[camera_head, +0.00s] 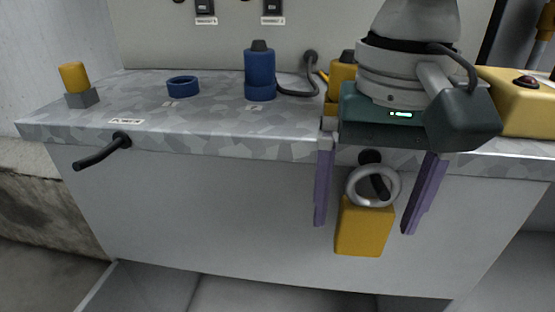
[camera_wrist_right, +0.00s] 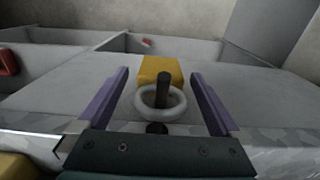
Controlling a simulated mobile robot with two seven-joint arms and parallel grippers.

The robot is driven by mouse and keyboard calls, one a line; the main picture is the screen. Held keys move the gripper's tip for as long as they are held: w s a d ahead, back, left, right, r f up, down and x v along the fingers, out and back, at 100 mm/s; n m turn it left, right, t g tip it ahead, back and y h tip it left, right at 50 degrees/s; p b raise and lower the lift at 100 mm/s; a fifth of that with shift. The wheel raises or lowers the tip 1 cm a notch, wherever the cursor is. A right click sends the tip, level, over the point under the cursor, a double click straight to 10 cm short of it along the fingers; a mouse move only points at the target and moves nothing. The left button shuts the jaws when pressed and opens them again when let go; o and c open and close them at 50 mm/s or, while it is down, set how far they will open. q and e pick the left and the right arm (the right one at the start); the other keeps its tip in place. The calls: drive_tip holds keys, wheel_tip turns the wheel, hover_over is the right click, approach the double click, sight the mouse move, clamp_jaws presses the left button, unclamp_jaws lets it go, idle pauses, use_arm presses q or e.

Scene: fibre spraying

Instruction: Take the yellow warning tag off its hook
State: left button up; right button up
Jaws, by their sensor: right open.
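The yellow warning tag (camera_head: 363,229) hangs below a grey ring (camera_head: 351,190) on a dark hook (camera_head: 379,186) at the front face of the bench. In the right wrist view the tag (camera_wrist_right: 159,69), its ring (camera_wrist_right: 142,107) and the hook (camera_wrist_right: 163,88) lie between the fingers. My right gripper (camera_head: 362,222) is open, with one purple finger on each side of the ring and tag and a gap on both sides. I cannot tell from these views how far the fingertips are in depth from the tag. My left gripper does not show.
The bench top (camera_head: 140,88) carries a yellow cylinder on a grey block (camera_head: 75,78), a blue ring (camera_head: 183,87), a blue bottle (camera_head: 259,72) and a yellow box with a red button (camera_head: 521,100). An empty dark hook (camera_head: 102,152) sticks out at the front left.

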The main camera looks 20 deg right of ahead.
wheel_tip(320, 180, down, 2)
drive_tip(key=shift+f, duration=0.1)
drive_tip(key=shift+c, duration=0.2)
drive_tip(key=c, duration=1.4)
